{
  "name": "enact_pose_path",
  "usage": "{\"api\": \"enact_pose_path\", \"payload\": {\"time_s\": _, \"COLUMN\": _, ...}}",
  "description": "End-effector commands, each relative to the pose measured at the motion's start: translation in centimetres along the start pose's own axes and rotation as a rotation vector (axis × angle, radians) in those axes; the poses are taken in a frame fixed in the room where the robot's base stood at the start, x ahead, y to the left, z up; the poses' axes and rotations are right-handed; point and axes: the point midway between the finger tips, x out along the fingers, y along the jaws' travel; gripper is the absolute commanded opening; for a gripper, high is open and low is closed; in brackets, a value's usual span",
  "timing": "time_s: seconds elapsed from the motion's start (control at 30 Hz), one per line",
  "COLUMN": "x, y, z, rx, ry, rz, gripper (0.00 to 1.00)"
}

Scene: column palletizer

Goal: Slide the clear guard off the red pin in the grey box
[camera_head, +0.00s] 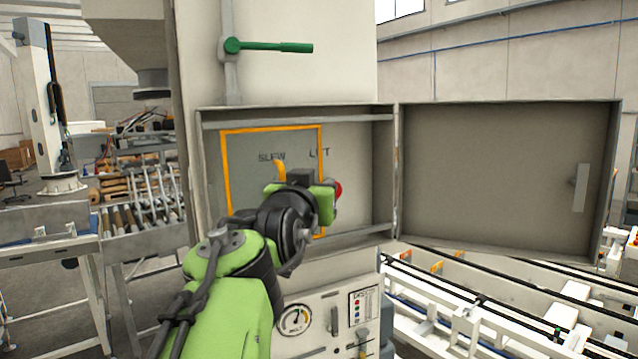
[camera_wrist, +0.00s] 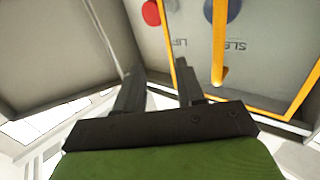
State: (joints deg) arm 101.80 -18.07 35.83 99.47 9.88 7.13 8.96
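The open grey box (camera_head: 385,170) is on the column's front, with the labels SLEW and LIFT on its back panel. The clear guard (camera_head: 270,130) has an orange frame and an orange handle, which shows in the wrist view (camera_wrist: 218,76). The red pin (camera_head: 339,189) shows just right of the frame, partly behind my gripper. In the wrist view, the frame's edge crosses one side of the red pin (camera_wrist: 151,13). A blue knob (camera_wrist: 232,8) lies within the frame. My gripper (camera_wrist: 160,80) is open and empty, its fingers beside the handle, not around it.
The box door (camera_head: 505,180) stands wide open at the right. A green lever (camera_head: 275,47) is above the box. A panel with a gauge (camera_head: 295,319) is below. White conveyor rails (camera_head: 500,310) run at the lower right.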

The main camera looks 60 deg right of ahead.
Motion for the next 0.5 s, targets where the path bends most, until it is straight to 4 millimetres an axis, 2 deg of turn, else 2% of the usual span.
{"api": "enact_pose_path", "payload": {"time_s": 0.07, "x": 0.03, "y": -0.1, "z": 0.03, "rx": 0.0, "ry": 0.0, "rz": -0.003, "gripper": 0.37}}
{"api": "enact_pose_path", "payload": {"time_s": 0.3, "x": 0.11, "y": -0.03, "z": 0.05, "rx": 0.0, "ry": -0.001, "rz": -0.003, "gripper": 0.0}}
{"api": "enact_pose_path", "payload": {"time_s": 0.5, "x": 0.12, "y": -0.03, "z": 0.03, "rx": 0.0, "ry": -0.001, "rz": -0.003, "gripper": 0.0}}
